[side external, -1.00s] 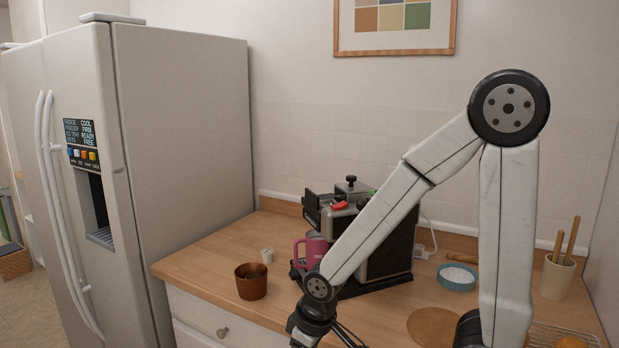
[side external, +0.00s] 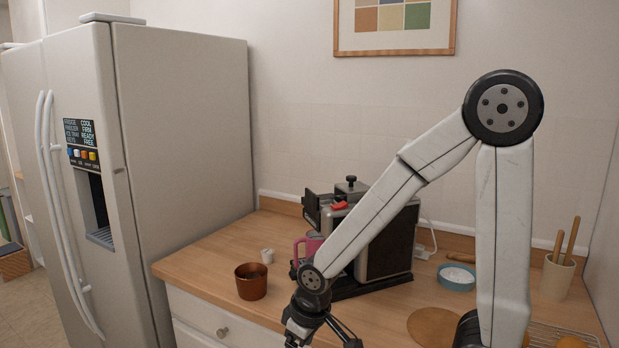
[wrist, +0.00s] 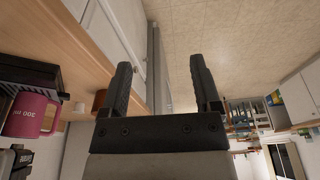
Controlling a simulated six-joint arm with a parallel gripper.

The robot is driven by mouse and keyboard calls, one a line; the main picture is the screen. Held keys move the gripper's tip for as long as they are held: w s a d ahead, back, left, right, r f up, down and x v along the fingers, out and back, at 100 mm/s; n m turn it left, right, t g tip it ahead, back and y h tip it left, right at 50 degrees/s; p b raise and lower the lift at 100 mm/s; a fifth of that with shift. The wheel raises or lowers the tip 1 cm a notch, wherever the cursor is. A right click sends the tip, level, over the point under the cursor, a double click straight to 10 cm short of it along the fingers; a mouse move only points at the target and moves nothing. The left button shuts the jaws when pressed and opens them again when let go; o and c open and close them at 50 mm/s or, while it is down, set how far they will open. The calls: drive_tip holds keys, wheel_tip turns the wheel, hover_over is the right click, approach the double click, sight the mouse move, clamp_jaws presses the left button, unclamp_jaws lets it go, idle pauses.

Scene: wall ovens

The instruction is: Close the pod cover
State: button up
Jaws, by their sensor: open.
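The pod coffee machine (side external: 385,250) stands on the wooden counter, partly hidden behind my forearm in the side view. Its top carries a black knob, a small red part (side external: 339,205) and a black upright piece (side external: 312,207) at the front left. I cannot tell for sure which piece is the pod cover or how far it stands open. My gripper (side external: 322,341) hangs in front of the machine at the counter's front edge, its tips cut off by the frame. In the wrist view my gripper (wrist: 165,85) is open and empty, apart from the machine.
A pink mug (side external: 312,245) sits at the machine's front; it also shows in the wrist view (wrist: 33,115). A brown cup (side external: 251,284) and small white item (side external: 267,256) stand left. A blue bowl (side external: 457,278) and utensil crock (side external: 558,272) stand right. The fridge (side external: 185,150) bounds the left.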

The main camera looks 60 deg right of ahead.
drive_tip(key=w+d+r+m+h, duration=0.1)
drive_tip(key=w+d+r+m, duration=0.2)
drive_tip(key=w+d+r, duration=0.35)
drive_tip(key=m+g+h, duration=0.2)
drive_tip(key=m+h, duration=0.1)
drive_tip(key=m, duration=1)
approach(351, 177)
drive_tip(key=shift+w+d+f, duration=0.1)
drive_tip(key=shift+d+f, duration=0.25)
drive_tip(key=shift+f, duration=0.2)
drive_tip(key=shift+x, duration=3.95)
drive_tip(key=shift+d, duration=0.1)
drive_tip(key=shift+r, duration=0.1)
clamp_jaws()
